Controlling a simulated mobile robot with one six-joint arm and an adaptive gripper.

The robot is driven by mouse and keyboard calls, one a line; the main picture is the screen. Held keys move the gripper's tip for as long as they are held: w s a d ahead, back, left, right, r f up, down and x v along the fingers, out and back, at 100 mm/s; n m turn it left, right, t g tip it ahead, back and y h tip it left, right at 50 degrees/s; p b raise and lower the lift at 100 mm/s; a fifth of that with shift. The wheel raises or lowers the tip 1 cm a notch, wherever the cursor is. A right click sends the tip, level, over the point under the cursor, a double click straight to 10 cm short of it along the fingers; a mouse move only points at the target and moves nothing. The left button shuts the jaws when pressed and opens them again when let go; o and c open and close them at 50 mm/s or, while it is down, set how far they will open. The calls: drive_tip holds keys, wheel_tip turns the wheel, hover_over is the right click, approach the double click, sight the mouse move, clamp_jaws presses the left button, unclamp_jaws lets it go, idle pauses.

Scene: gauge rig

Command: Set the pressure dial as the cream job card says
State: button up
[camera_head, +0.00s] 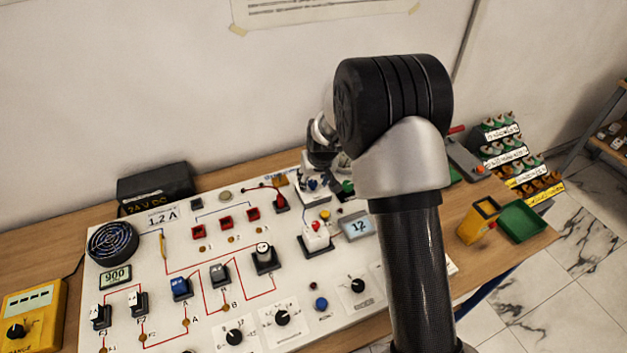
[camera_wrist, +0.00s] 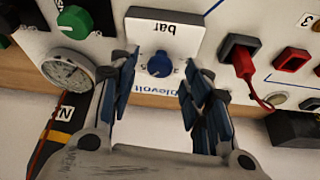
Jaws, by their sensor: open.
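The pressure dial is a blue knob (camera_wrist: 159,64) under a white plate marked "bar", upside down in the wrist view; its exact setting is too small to read. In the head view the knob (camera_head: 313,185) is small beside my arm. My gripper (camera_wrist: 160,70) is open, with one finger on each side of the knob and visible gaps between. A round gauge (camera_wrist: 68,73) sits to the left in the wrist view. A cream paper (camera_head: 320,10) is taped to the wall and cut off at the top; its lines are unreadable, and I cannot tell if it is the job card.
The panel (camera_head: 215,255) carries several switches and knobs. A yellow holder (camera_head: 478,220) and a green tray (camera_head: 522,220) stand at right. My arm hides part of the panel.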

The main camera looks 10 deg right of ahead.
drive_tip(key=v, duration=1.1)
drive_tip(key=s+r, duration=1.3)
drive_tip(key=s, duration=2.2)
drive_tip(key=shift+m, duration=0.4)
drive_tip(key=shift+o, duration=0.3)
drive_tip(key=shift+a+r, duration=0.1)
drive_tip(key=shift+r, duration=0.05)
